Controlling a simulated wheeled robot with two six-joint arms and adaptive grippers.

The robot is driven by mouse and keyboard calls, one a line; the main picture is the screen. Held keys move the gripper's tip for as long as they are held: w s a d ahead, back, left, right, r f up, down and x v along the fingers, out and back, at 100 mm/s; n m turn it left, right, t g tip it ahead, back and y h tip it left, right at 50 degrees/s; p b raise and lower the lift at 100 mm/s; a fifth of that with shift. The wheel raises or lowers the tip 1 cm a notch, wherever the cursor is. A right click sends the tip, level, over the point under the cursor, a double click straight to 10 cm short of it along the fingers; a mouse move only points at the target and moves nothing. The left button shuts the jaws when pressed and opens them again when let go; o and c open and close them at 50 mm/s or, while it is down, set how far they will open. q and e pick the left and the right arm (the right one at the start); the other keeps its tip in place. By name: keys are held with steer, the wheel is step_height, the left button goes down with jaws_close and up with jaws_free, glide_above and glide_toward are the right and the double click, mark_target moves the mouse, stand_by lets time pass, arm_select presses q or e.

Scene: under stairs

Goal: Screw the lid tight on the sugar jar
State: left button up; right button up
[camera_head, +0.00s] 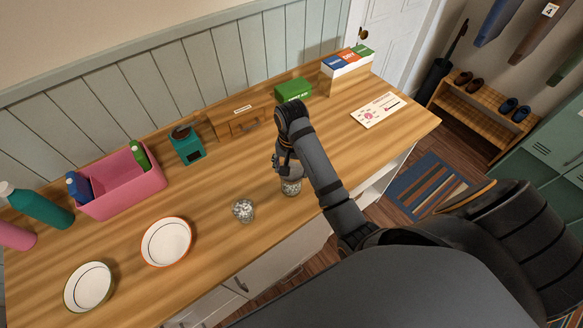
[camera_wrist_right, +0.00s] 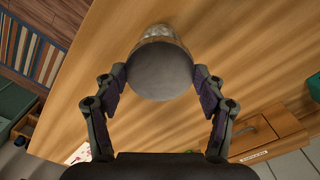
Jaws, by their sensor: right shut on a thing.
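My right gripper (camera_head: 287,172) reaches down over a small speckled grey-white jar (camera_head: 291,188) near the front edge of the wooden counter. In the right wrist view, its two fingers (camera_wrist_right: 160,78) sit on either side of a round, plain grey lid (camera_wrist_right: 160,72). The gripper is shut on the lid, and the jar body (camera_wrist_right: 158,32) shows beyond it. The jar stands upright; how tightly the lid sits cannot be told. A second speckled jar (camera_head: 243,210) stands to the left, apart from the gripper. I cannot read a label on either jar. My left gripper is not in view.
Two bowls, one orange-rimmed (camera_head: 166,242) and one green-rimmed (camera_head: 88,287), stand at left. Behind are a pink bin (camera_head: 125,190), a teal grinder (camera_head: 187,147), a wooden drawer box (camera_head: 238,122) and a green box (camera_head: 293,90).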

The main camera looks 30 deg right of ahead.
steer(key=c, duration=0.6)
steer(key=shift+o, duration=0.2)
